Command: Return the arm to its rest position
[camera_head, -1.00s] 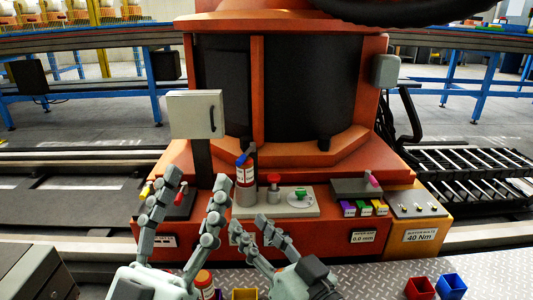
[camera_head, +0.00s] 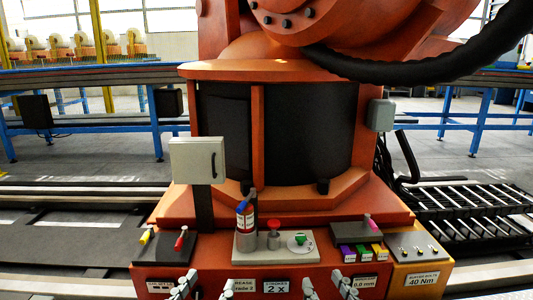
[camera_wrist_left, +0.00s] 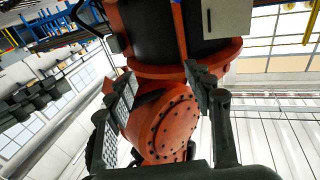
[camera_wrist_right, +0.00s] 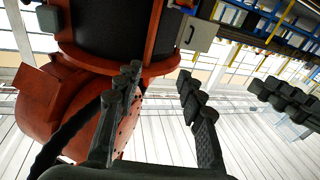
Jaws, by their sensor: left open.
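My left gripper (camera_head: 204,291) shows only its fingertips at the bottom edge of the head view, in front of the orange machine base. In the left wrist view its two dark fingers (camera_wrist_left: 160,80) stand apart with nothing between them but the orange machine behind. My right gripper (camera_head: 328,288) also shows only its fingertips at the bottom edge, further right. In the right wrist view its fingers (camera_wrist_right: 158,75) are apart and empty. Both arms are otherwise out of the head view.
An orange machine (camera_head: 230,70) fills the middle. A grey box (camera_head: 197,160) stands at left. A black hose (camera_head: 420,70) hangs above.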

